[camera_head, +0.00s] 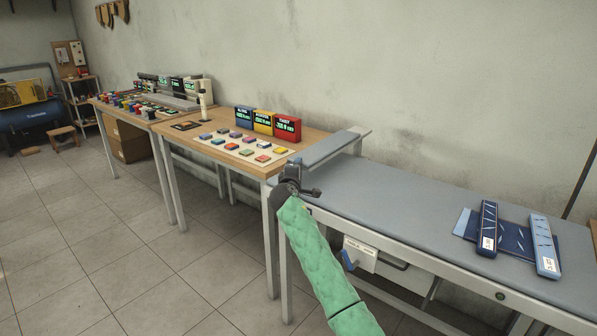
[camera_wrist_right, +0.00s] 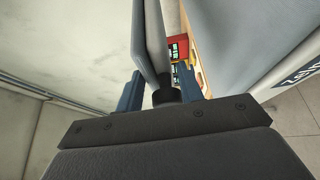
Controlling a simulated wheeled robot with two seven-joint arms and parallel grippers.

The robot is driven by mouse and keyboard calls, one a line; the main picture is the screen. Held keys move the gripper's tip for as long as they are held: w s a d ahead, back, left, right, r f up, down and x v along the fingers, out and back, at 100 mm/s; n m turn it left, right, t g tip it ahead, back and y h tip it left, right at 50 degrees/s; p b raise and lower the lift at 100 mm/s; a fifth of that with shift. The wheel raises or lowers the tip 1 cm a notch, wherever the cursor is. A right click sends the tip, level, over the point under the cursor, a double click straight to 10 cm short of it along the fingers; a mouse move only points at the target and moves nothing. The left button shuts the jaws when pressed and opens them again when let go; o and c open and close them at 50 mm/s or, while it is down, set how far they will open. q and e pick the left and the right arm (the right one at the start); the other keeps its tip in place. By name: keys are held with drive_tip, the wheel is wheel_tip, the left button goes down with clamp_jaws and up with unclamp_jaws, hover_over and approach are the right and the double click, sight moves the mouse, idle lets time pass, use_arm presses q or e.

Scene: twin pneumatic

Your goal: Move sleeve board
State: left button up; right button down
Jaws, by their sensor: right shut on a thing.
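The sleeve board (camera_head: 330,148) is a narrow grey padded board at the left end of a grey pressing table (camera_head: 420,205), beside the wooden table. My right gripper (camera_head: 300,186), on the green-sleeved arm, is at the board's near end and shut on it. In the right wrist view the sleeve board (camera_wrist_right: 148,40) rises between the blue fingers of the gripper (camera_wrist_right: 160,82), with a dark round part at its base. The gripper hides part of the board's support, so I cannot tell whether the board touches the table. My left gripper is not in view.
A wooden table (camera_head: 190,142) holds coloured blocks and blue, yellow and red (camera_head: 287,127) display boxes. Two labelled blue strips (camera_head: 488,228) (camera_head: 543,245) lie on dark blue cloth (camera_head: 465,224) at the pressing table's right. The pressing table's middle is clear.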

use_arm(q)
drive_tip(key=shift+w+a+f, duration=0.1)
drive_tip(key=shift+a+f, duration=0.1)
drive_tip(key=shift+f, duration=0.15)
use_arm(e)
drive_tip(key=shift+w+a+f, duration=0.1)
drive_tip(key=shift+a+f, duration=0.25)
drive_tip(key=shift+f, duration=0.3)
drive_tip(key=c, duration=1.1)
unclamp_jaws()
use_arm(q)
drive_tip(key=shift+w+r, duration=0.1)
use_arm(e)
drive_tip(key=shift+w, duration=0.15)
drive_tip(key=shift+r, duration=0.3)
drive_tip(key=shift+d, duration=0.1)
